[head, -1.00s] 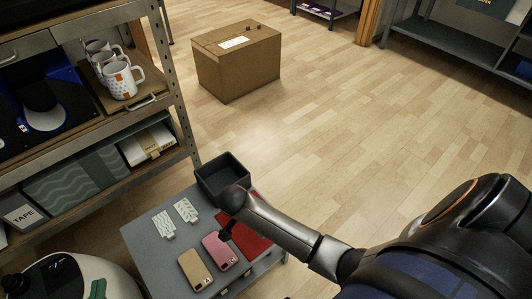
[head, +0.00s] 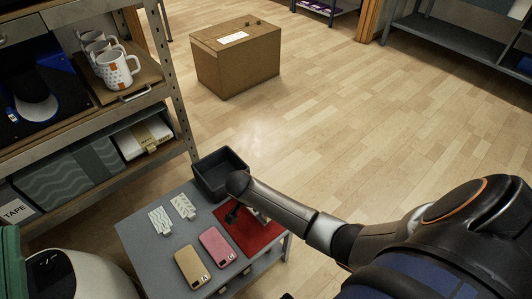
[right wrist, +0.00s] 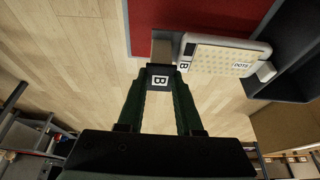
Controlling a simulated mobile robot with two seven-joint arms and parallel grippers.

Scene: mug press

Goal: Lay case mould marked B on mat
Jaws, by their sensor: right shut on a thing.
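The case mould marked B (right wrist: 225,57) is a pale dotted plate with a "DOTS" label and a B tag. My right gripper (right wrist: 160,88) is shut on its block-like handle (right wrist: 160,52), which also bears a B tag. In the right wrist view the plate overlaps the edge of the red mat (right wrist: 190,12); whether it touches the mat I cannot tell. In the head view my right gripper (head: 232,213) is over the mat (head: 254,237), and the mould is mostly hidden by my arm. My left gripper is not in view.
On the grey table (head: 150,250) lie a gold phone case (head: 191,267), a pink phone case (head: 217,246) and two white patterned pieces (head: 160,220). A dark open bin (head: 213,178) stands at the table's back edge, next to the mat. Shelving with mugs (head: 117,68) rises at left.

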